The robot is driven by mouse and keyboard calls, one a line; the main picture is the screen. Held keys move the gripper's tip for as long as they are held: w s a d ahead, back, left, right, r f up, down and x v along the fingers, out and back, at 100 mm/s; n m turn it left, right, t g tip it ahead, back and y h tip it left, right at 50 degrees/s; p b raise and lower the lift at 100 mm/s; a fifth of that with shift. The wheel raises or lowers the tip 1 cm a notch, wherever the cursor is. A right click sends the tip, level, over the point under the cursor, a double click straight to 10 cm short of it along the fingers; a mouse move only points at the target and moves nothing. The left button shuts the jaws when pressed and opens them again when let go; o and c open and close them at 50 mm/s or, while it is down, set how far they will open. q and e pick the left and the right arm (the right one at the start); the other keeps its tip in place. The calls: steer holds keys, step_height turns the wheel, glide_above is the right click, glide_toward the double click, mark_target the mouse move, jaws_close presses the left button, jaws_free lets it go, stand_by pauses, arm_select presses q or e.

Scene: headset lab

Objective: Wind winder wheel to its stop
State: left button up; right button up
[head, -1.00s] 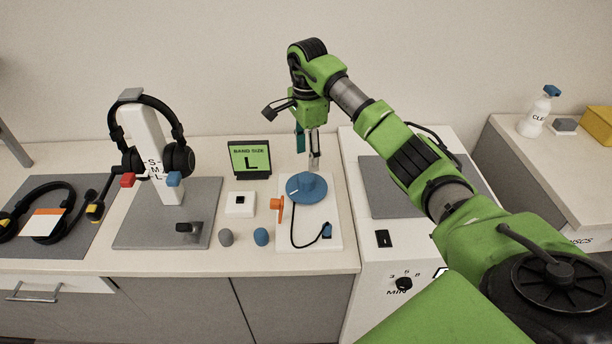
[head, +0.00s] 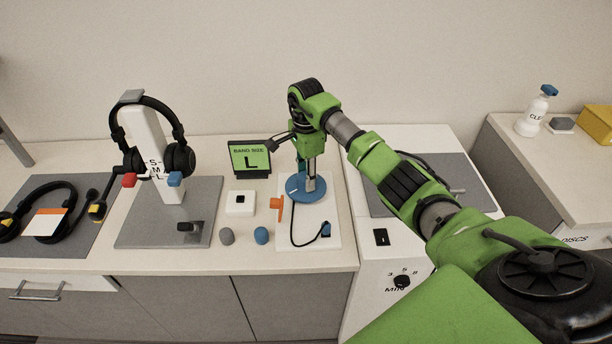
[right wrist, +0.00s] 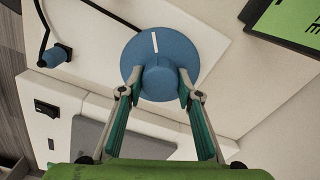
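The blue round winder wheel (head: 297,194) lies on a white base plate (head: 315,237) on the counter. In the right wrist view the wheel (right wrist: 130,62) shows a raised centre knob (right wrist: 158,82) and a white line mark near its rim. My right gripper (head: 310,184) is down at the wheel, pointing downward. In the right wrist view its fingers (right wrist: 160,76) stand on either side of the knob, spread about as wide as it. I cannot tell whether the pads touch the knob. My left gripper is not in view.
An orange piece (head: 277,204) stands left of the wheel, and a black cable (head: 308,240) runs to a small blue block (head: 326,230). The band size display (head: 250,159) reads L behind. A headset stand (head: 150,150) is left; a white machine (head: 385,270) is right.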

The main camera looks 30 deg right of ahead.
steer(key=shift+m, duration=0.3)
steer(key=shift+m, duration=0.9)
steer(key=m, duration=0.2)
steer(key=shift+m+b, duration=0.3)
steer(key=m, duration=0.6)
steer(key=shift+r+m, duration=0.1)
steer(key=shift+m, duration=0.2)
steer(key=m+p, duration=0.1)
steer(key=m, duration=0.4)
steer(key=m+p, duration=0.1)
steer(key=m, duration=0.4)
steer(key=o, duration=1.1)
